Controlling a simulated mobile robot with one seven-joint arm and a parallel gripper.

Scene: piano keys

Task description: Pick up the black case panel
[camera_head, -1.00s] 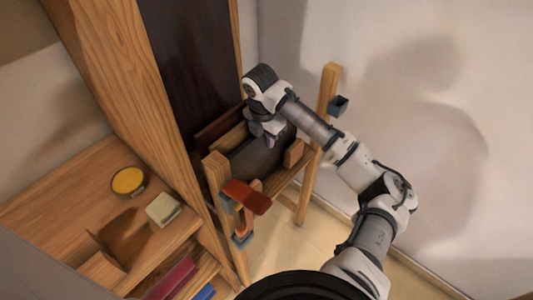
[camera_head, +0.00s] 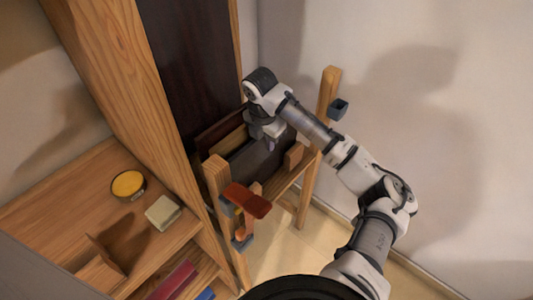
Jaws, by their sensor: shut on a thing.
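The black case panel (camera_head: 259,160) stands on edge in a wooden rack (camera_head: 217,178), in front of a tan panel and a dark brown panel. My gripper (camera_head: 270,143) points down at the panel's upper edge and is shut on it. The fingertips are small in the view and partly hidden by the wrist. The panel's lower part is hidden behind the rack's front parts.
A red-brown piece (camera_head: 247,200) sits at the rack's near end. A wooden shelf at left holds a yellow round dish (camera_head: 128,184) and a pale block (camera_head: 163,212). A tall wooden cabinet side (camera_head: 110,70) stands close left.

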